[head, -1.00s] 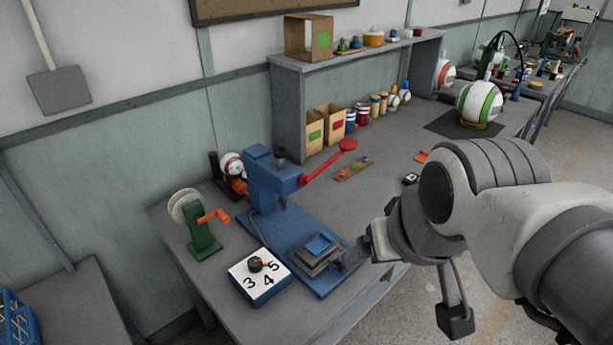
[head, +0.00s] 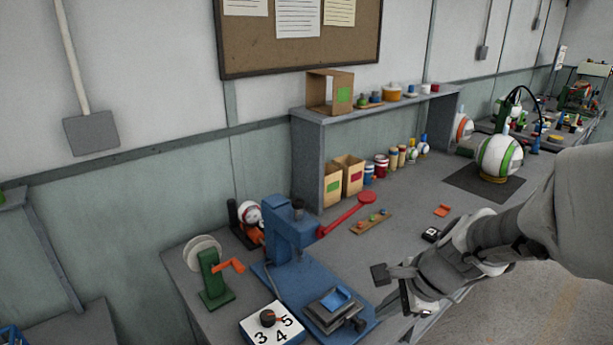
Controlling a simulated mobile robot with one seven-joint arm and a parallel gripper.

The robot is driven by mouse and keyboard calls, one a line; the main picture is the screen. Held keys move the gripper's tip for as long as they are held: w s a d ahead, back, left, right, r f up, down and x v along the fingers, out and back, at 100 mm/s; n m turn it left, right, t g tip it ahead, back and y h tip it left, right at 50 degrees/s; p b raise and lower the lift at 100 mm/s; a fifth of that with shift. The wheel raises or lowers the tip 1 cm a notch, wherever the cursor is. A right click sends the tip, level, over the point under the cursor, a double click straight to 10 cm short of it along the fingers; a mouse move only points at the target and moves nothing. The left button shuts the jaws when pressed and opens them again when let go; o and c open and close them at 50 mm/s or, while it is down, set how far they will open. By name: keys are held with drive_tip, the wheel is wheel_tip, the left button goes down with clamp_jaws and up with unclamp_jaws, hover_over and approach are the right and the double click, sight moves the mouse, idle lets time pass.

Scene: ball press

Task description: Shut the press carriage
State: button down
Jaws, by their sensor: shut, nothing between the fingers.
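The blue press (head: 288,232) stands on the near bench with its red lever (head: 347,215) sticking out to the right. Its carriage (head: 336,308), a dark grey block with a blue top piece, sits at the front of the blue base plate (head: 268,276), out in front of the press column. My gripper (head: 407,304) is shut and empty, to the right of the carriage near the bench's front edge. It appears apart from the carriage. Its fingertips are small and partly hidden by my wrist.
A white dial box (head: 272,325) with numbers stands left of the carriage. A green crank stand (head: 214,275) is farther left. A small peg board (head: 371,222) and a shelf (head: 372,112) lie behind. Bench space right of the lever is mostly clear.

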sight(322, 295)
drive_tip(key=w+d+f+m, duration=0.2)
drive_tip(key=d+f+m, duration=0.4)
drive_tip(key=f+m, duration=0.3)
drive_tip(key=shift+m, duration=0.6)
drive_tip(key=b+x, duration=0.1)
drive_tip(key=x, duration=0.3)
drive_tip(key=w+b+x, duration=0.1)
drive_tip(key=b+x, duration=0.1)
drive_tip(key=x, duration=0.1)
drive_tip(key=w+r+b+x, duration=0.1)
drive_tip(key=x, duration=0.3)
drive_tip(key=shift+a+f, duration=0.35)
drive_tip(key=shift+a, duration=0.15)
drive_tip(key=shift+w+a, duration=0.3)
drive_tip(key=shift+w, duration=0.2)
drive_tip(key=w+a+p, duration=0.3)
drive_tip(key=w, duration=0.1)
drive_tip(key=w+a+p, duration=0.3)
drive_tip(key=w, duration=0.1)
drive_tip(key=w+a+p, duration=0.3)
drive_tip(key=w, duration=0.1)
drive_tip(key=shift+w+a+p, duration=0.2)
drive_tip(key=shift+w+p, duration=0.15)
drive_tip(key=shift+p, duration=0.05)
drive_tip(key=shift+r, duration=0.1)
